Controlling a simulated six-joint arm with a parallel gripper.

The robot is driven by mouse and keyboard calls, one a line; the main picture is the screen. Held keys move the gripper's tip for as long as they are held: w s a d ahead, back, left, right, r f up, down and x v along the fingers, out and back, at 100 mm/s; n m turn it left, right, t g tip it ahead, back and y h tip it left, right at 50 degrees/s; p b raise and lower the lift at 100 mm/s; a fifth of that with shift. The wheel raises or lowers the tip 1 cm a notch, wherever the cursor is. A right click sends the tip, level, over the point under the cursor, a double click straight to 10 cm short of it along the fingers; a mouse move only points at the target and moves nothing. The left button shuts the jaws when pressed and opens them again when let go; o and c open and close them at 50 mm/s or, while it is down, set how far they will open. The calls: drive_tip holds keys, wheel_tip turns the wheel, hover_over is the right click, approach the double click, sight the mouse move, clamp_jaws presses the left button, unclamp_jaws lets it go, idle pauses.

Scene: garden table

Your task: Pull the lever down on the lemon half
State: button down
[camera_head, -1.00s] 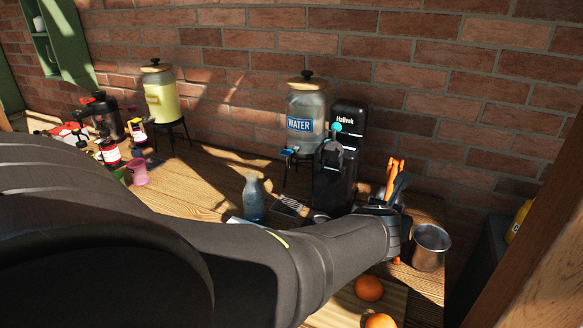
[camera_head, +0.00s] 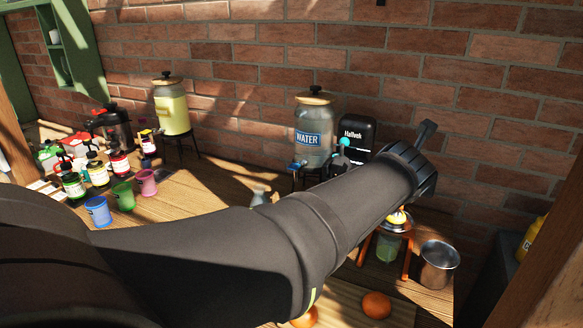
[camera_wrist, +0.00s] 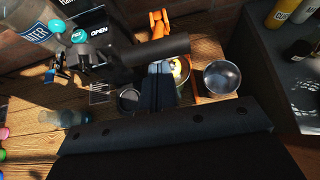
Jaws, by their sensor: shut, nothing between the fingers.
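The orange press (camera_head: 407,258) stands at the right end of the table, with a glass (camera_head: 388,246) under it. A bright yellow lemon half (camera_head: 398,217) sits on top; in the wrist view it (camera_wrist: 180,72) is partly hidden behind my fingers. The orange lever (camera_wrist: 158,25) stands raised at the press's far side in the wrist view. My gripper (camera_head: 428,128) is shut and empty, above the press. In the wrist view its fingers (camera_wrist: 160,66) appear in front of the lemon; I cannot tell whether they touch anything.
A black machine (camera_head: 358,132) and a water dispenser (camera_head: 314,125) stand left of the press. A metal cup (camera_head: 438,265) is just right of it. Oranges (camera_head: 376,304) lie on a board in front. Cups and bottles crowd the left; a brick wall is behind.

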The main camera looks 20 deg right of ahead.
drive_tip(key=w+d+r, duration=0.1)
drive_tip(key=r, duration=0.1)
drive_tip(key=w+d+r, duration=0.2)
drive_tip(key=r, duration=0.1)
drive_tip(key=w+d+r, duration=0.2)
drive_tip(key=shift+w+d+r, duration=0.15)
drive_tip(key=shift+w+d, duration=0.05)
drive_tip(key=shift+w, duration=0.05)
drive_tip(key=w+d+r+g+y, duration=0.3)
drive_tip(key=w+d, duration=0.4)
drive_tip(key=shift+f, duration=0.25)
drive_tip(key=v, duration=1.8)
drive_tip(key=shift+r, duration=0.6)
drive_tip(key=shift+w+f, duration=0.1)
drive_tip(key=x, duration=1.7)
